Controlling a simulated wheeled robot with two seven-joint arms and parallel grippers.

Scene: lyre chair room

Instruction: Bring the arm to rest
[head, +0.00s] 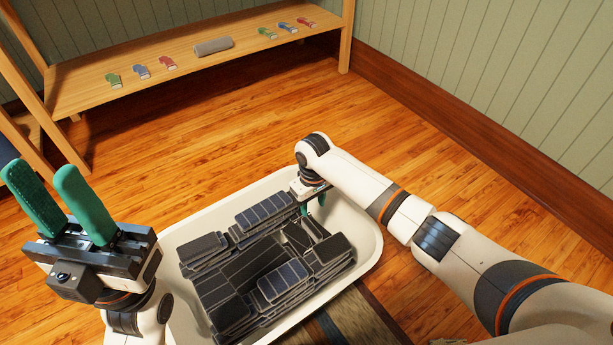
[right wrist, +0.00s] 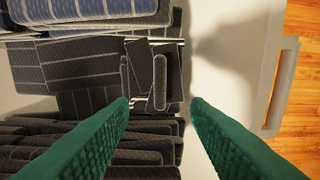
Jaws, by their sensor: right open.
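My right arm reaches over the white tub (head: 368,222), and its gripper (head: 317,205) points down at the tub's far right part. In the right wrist view, my right gripper (right wrist: 160,103) is open, with nothing between its green fingers. Dark flat pieces with pale lines (right wrist: 85,65) lie below and to the left of them; whether the fingers touch any is unclear. My left gripper (head: 42,174) is raised at the left, fingers upward, apart and empty.
The tub holds several stacks of dark pieces (head: 255,265). A wooden bench (head: 100,72) at the back carries small coloured items (head: 141,72) and a grey roll (head: 213,46). A striped rug (head: 365,315) lies in front of the tub. Wooden floor (head: 440,150) right of the tub is clear.

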